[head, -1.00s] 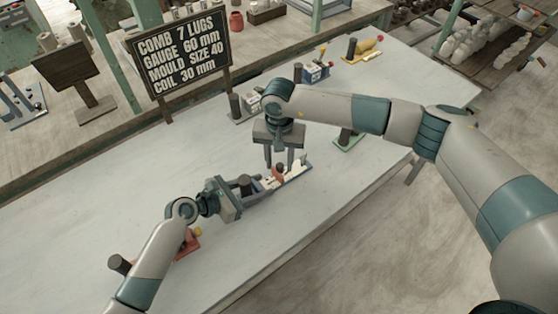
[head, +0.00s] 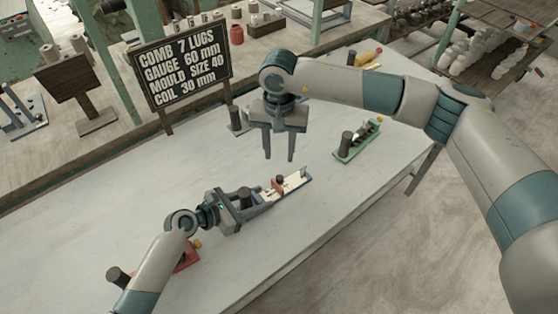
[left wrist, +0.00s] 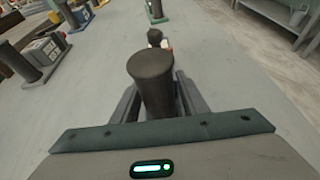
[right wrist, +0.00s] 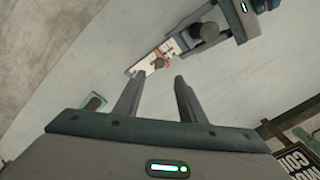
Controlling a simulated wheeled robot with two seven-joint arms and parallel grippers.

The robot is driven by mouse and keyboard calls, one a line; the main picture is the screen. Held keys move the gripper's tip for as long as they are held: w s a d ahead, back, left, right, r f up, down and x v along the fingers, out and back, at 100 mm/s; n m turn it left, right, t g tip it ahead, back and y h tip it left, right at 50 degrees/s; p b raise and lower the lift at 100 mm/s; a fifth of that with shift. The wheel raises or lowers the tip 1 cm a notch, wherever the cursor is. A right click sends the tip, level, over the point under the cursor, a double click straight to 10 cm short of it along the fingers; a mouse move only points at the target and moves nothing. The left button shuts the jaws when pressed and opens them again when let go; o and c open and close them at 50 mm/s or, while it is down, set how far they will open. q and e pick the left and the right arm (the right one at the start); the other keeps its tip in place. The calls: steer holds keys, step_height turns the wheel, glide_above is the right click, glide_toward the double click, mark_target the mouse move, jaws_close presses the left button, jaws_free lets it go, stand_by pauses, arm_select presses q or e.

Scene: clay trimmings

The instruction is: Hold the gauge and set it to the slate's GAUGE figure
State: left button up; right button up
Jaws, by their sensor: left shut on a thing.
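The gauge (head: 296,180) lies on the grey table, a narrow slate-blue tool with a white scale, a red slider (head: 278,184) and a dark upright post (head: 244,196). My left gripper (head: 246,200) is shut on the post; the left wrist view shows the post (left wrist: 152,85) between the fingers. My right gripper (head: 279,158) is open and empty above the gauge, apart from the slider. In the right wrist view the scale (right wrist: 144,66) and the slider's dark knob (right wrist: 158,63) show beyond the fingertips; its reading is too small to tell. The slate (head: 187,65) reads "GAUGE 60 mm".
A green tool (head: 358,143) with a dark post stands to the right, and a yellow one (head: 368,60) farther back. A red tool (head: 187,255) is partly hidden behind my left arm.

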mark_target(279, 177)
step_height(279, 177, up, 2)
steer(key=shift+d+f, duration=0.1)
steer(key=shift+f, duration=0.05)
stand_by(0.7)
steer(key=shift+f, duration=5.95)
jaws_close()
